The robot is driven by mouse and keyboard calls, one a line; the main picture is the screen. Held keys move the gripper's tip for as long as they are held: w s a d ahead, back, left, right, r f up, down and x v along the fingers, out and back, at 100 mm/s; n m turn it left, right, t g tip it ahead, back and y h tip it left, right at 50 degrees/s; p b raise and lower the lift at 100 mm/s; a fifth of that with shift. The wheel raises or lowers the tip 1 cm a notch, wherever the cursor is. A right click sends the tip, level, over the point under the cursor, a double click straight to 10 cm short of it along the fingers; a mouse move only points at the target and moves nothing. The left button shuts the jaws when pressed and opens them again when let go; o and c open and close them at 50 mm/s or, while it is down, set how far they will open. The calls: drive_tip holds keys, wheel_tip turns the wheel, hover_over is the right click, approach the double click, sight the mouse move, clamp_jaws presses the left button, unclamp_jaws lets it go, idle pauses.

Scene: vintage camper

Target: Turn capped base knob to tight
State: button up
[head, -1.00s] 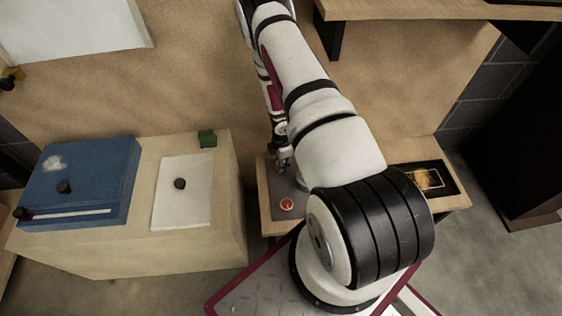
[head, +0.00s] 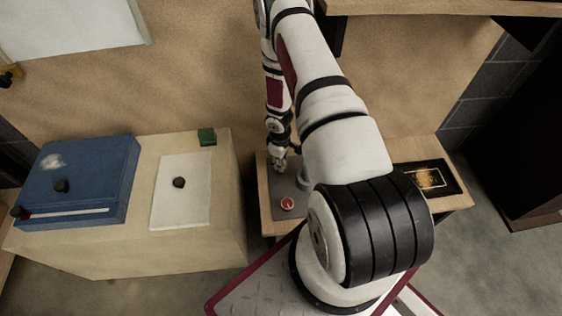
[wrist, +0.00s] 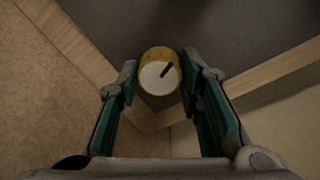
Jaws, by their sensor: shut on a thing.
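A round knob (wrist: 155,79) with a yellow side and a pale cap shows in the wrist view. A short black mark on the cap points to the upper right. My gripper (wrist: 159,83) has one green-lined finger on each side of the knob and is shut on it. In the head view my gripper (head: 280,164) is low over the grey panel (head: 283,187) on the wooden bench. The knob cannot be made out there. Any tight marking is too small or hidden to tell.
A red round dial (head: 287,204) is at the panel's near edge. A dark tray (head: 440,184) lies on the bench at right. To the left, a pale counter (head: 226,213) bears a blue box (head: 105,165), a white plate (head: 196,206) with a dark knob, and a green block (head: 207,137).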

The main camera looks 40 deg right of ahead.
drive_tip(key=shift+m, duration=0.8)
drive_tip(key=o, duration=1.2)
drive_tip(key=shift+r, duration=0.1)
drive_tip(key=r, duration=1.1)
drive_tip(key=shift+a+r, duration=0.3)
drive_tip(key=shift+r, duration=0.05)
